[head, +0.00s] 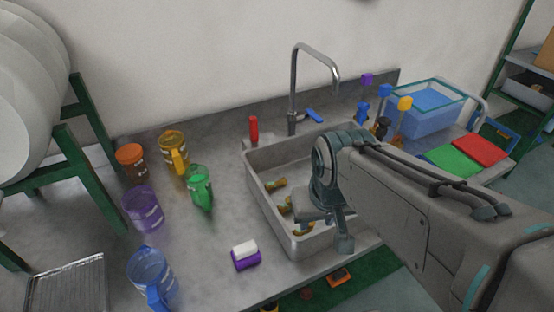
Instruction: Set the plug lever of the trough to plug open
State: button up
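The trough is a grey metal sink (262,188) set in the worktop, partly hidden on its right by my arm. A red upright lever (253,128) stands at its back left rim; it looks like the plug lever, though no marking can be read. A blue handle (314,115) sits beside the base of the curved metal tap (293,85). My gripper (335,226) hangs over the right part of the sink, apart from the red lever. Its fingers are seen from behind and at an angle, so their opening is unclear. The drain is not clearly seen.
Several yellowish pieces (277,183) lie in the sink. Left of it stand a green jug (200,187), a yellow jug (173,152) and other coloured vessels. A purple-and-white sponge (245,254) lies in front. A blue tub (430,108) and coloured upright handles stand at the right.

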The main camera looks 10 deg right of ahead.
aim_at(253, 120)
jog(key=k, duration=1.3)
jog(key=u, duration=0.65)
jog(key=i, duration=1.15)
jog(key=z, duration=0.75)
